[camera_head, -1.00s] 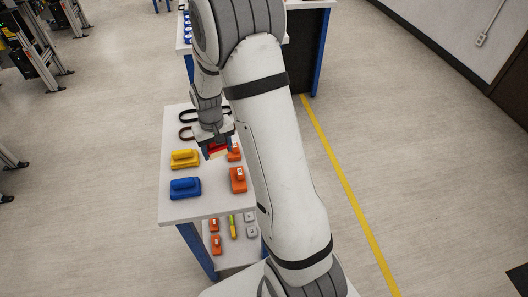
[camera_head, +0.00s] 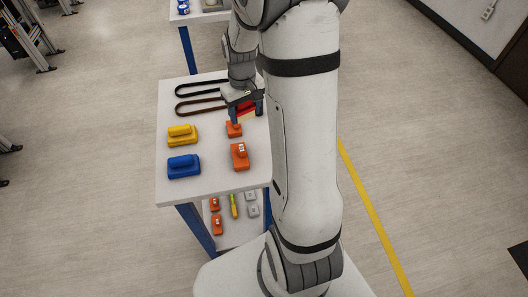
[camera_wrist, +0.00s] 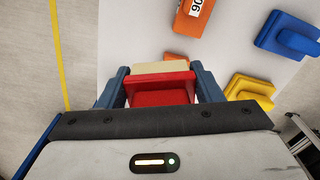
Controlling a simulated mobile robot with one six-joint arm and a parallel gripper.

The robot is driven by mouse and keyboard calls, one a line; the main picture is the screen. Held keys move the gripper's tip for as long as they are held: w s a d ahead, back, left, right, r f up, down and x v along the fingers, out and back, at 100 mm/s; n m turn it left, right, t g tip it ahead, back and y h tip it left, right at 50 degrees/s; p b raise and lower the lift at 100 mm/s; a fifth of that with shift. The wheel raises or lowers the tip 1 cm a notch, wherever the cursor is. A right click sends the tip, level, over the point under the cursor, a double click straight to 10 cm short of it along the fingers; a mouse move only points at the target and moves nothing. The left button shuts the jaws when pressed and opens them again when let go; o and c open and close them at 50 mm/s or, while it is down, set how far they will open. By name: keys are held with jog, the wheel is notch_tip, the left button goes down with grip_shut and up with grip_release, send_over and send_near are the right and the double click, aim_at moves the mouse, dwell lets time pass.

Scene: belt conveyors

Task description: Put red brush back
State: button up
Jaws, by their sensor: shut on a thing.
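The red brush (camera_wrist: 162,90), with a pale bristle block (camera_wrist: 160,67), is between the blue fingers of my gripper (camera_wrist: 160,85) in the wrist view. My gripper is shut on it. In the head view my gripper (camera_head: 244,112) holds the red brush (camera_head: 246,107) over the right side of the white table (camera_head: 215,182). A yellow brush (camera_head: 182,134) and a blue brush (camera_head: 184,165) sit on the table to the left. Whether the red brush touches the table cannot be told.
Orange blocks (camera_head: 240,156) stand on the table's right side, close to my gripper. Dark belts (camera_head: 203,88) lie at the back. A lower shelf (camera_head: 232,236) holds orange and grey pieces and a yellow-green tool. Bare tabletop shows between the brushes and the orange blocks.

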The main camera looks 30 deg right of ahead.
jog(key=shift+n, duration=0.3)
jog(key=s+d+f+b, duration=0.1)
jog(key=s+d+f, duration=0.1)
jog(key=s+d+f+b, duration=0.1)
jog(key=s+d+f, duration=0.1)
jog(key=s, duration=0.1)
jog(key=shift+s+d+f, duration=0.2)
jog(key=shift+d, duration=0.15)
jog(key=shift+f, duration=2.35)
jog(key=shift+f, duration=0.15)
jog(key=o, duration=1)
jog(key=shift+o, duration=0.2)
